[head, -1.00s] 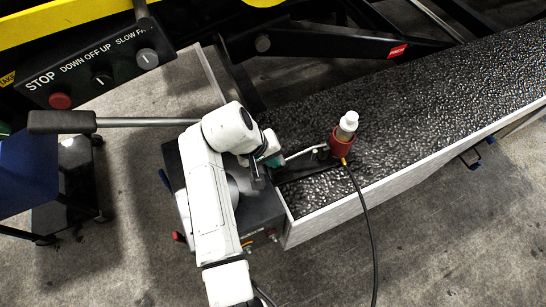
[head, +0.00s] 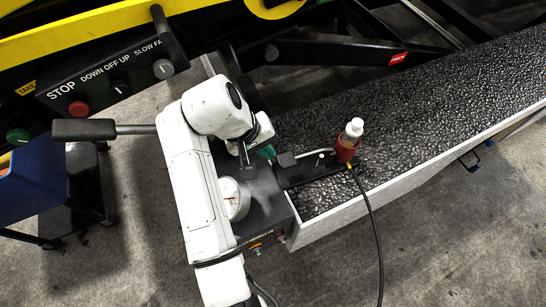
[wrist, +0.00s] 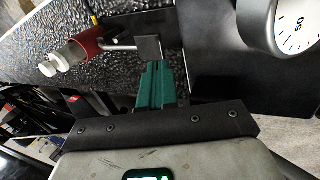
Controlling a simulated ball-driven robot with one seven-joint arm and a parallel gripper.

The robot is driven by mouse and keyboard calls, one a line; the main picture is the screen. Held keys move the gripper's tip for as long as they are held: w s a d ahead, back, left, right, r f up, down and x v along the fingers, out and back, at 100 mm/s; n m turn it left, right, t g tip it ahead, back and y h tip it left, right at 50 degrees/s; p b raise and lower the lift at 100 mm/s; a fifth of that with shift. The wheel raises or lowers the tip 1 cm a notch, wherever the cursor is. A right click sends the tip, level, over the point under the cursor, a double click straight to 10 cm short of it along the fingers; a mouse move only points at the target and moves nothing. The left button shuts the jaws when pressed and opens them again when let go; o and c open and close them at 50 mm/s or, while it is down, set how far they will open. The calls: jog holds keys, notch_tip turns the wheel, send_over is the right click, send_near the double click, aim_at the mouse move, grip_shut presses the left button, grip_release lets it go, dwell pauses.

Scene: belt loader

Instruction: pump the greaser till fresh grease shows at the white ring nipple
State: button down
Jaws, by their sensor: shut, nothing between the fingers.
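The greaser has a red body (head: 346,148) with a white bottle (head: 353,130) on a black mount at the near end of the belt. A bent metal handle (head: 306,154) reaches from it toward my gripper. In the wrist view the red body (wrist: 88,43) is upper left, and the handle ends in a dark flat pad (wrist: 148,49). My gripper (head: 266,152) has green fingers, shut and empty. In the wrist view my gripper (wrist: 155,85) points at the pad; whether they touch I cannot tell. I cannot make out a white ring nipple or fresh grease.
A dial gauge (head: 234,198) sits on the dark box beside my arm. A black hose (head: 374,225) hangs from the greaser. A long bar with a black grip (head: 85,129) and a control box (head: 110,80) lie left. Bare floor (head: 450,230) is at lower right.

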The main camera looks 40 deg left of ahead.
jog(key=v, duration=0.3)
jog(key=shift+d+r, duration=0.1)
jog(key=shift+r, duration=0.05)
jog(key=shift+w+d, duration=0.1)
dwell(1.4)
jog(key=w+d+f+m, duration=0.1)
jog(key=w+d+f, duration=0.2)
jog(key=d, duration=0.4)
jog(key=w+d+f+m, duration=0.2)
jog(key=w+d+f, duration=0.1)
jog(key=d, duration=0.4)
jog(key=s+d+f+m+g, duration=0.1)
jog(key=d+f+m, duration=0.15)
jog(key=d, duration=0.85)
jog(key=s+d+f+m+g, duration=0.1)
jog(key=d+f, duration=0.3)
jog(key=d, duration=0.6)
jog(key=s+d+f+m+g+y, duration=0.1)
jog(key=s+d+m, duration=0.5)
jog(key=s+d, duration=1.1)
jog(key=shift+s+f+m+y+b, duration=0.35)
jog(key=shift+s+y, duration=0.15)
jog(key=shift+s, duration=0.65)
jog(key=shift+d, duration=0.15)
